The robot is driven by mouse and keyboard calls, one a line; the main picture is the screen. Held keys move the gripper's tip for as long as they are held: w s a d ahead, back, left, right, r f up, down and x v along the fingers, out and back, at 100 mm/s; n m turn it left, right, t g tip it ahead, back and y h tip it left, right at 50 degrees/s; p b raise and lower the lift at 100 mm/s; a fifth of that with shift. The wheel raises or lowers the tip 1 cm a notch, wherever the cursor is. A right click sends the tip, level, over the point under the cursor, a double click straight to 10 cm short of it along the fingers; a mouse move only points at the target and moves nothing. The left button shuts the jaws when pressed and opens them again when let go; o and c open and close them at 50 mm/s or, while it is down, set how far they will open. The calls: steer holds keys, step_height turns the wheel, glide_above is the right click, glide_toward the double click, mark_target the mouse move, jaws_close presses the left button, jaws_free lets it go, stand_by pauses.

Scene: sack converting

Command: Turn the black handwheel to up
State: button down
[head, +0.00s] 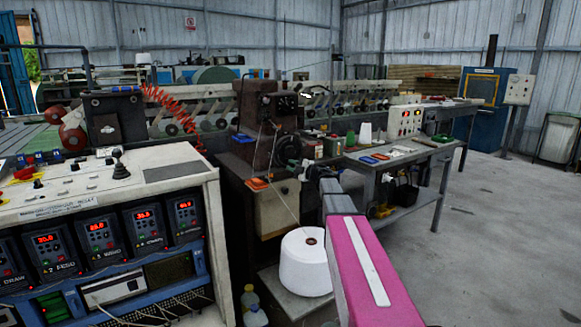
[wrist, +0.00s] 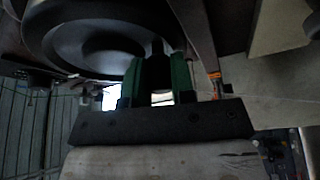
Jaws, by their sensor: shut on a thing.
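The black handwheel (head: 287,149) sits on the side of the dark brown machine in the middle of the head view. In the wrist view the handwheel (wrist: 70,40) fills the upper left, with its round rim and hub in shadow. My gripper (wrist: 158,65) has its two green fingers on either side of a dark handle at the wheel's rim, shut on it. In the head view my gripper (head: 309,170) is small and dark at the wheel's lower right, so its grip is hard to make out there.
A control desk (head: 110,200) with red displays is at the left. A grey table (head: 395,165) stands at the right. Open floor (head: 500,240) lies beyond it.

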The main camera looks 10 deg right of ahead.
steer(key=shift+w+d+n+g, duration=0.1)
steer(key=shift+d+n+g, duration=0.15)
steer(key=shift+n, duration=0.35)
steer(key=c, duration=1)
jaws_free()
